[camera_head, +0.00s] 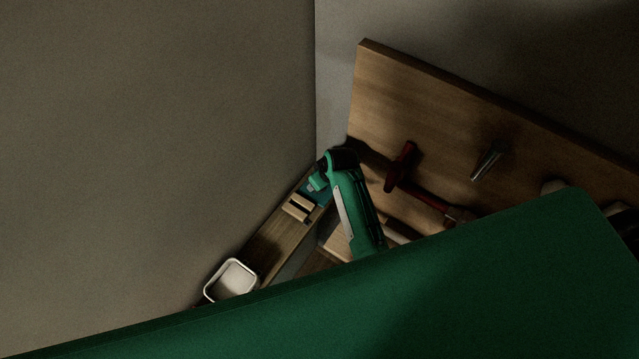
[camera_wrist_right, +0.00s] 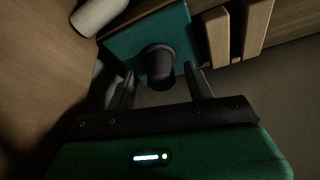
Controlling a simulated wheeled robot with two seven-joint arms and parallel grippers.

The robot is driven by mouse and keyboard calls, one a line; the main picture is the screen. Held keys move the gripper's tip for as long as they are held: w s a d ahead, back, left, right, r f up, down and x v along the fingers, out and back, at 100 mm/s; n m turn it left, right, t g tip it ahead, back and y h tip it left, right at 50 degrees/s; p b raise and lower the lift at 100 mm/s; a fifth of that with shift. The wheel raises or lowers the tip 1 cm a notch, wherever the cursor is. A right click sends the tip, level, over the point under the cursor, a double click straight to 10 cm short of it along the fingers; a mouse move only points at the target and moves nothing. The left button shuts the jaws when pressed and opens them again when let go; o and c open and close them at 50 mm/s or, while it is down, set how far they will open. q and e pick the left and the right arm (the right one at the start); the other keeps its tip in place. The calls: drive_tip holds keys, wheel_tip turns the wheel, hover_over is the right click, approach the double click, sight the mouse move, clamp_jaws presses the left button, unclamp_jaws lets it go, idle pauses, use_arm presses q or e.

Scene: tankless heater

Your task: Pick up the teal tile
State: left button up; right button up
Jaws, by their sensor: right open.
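The teal tile (camera_wrist_right: 122,42) is a flat square with a dark round knob (camera_wrist_right: 158,62) standing on it. In the head view the tile (camera_head: 321,198) shows as a small teal patch on a wooden shelf, partly hidden by my right arm. My right gripper (camera_wrist_right: 160,76) is open in the wrist view, with one finger on each side of the knob; whether either finger touches it I cannot tell. In the head view the right gripper (camera_head: 317,184) is small and dim above the tile. My left gripper is not in view.
Wooden blocks (camera_head: 298,208) lie close beside the tile; they also show in the wrist view (camera_wrist_right: 218,38). A white tray (camera_head: 231,279) stands at the shelf's near end. A red-handled tool (camera_head: 402,167) hangs on the wooden board (camera_head: 420,100). A white cylinder (camera_wrist_right: 98,15) is near the tile.

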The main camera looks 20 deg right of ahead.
drive_tip(key=shift+a+f, duration=0.1)
drive_tip(key=shift+f, duration=0.1)
clamp_jaws()
idle(0.4)
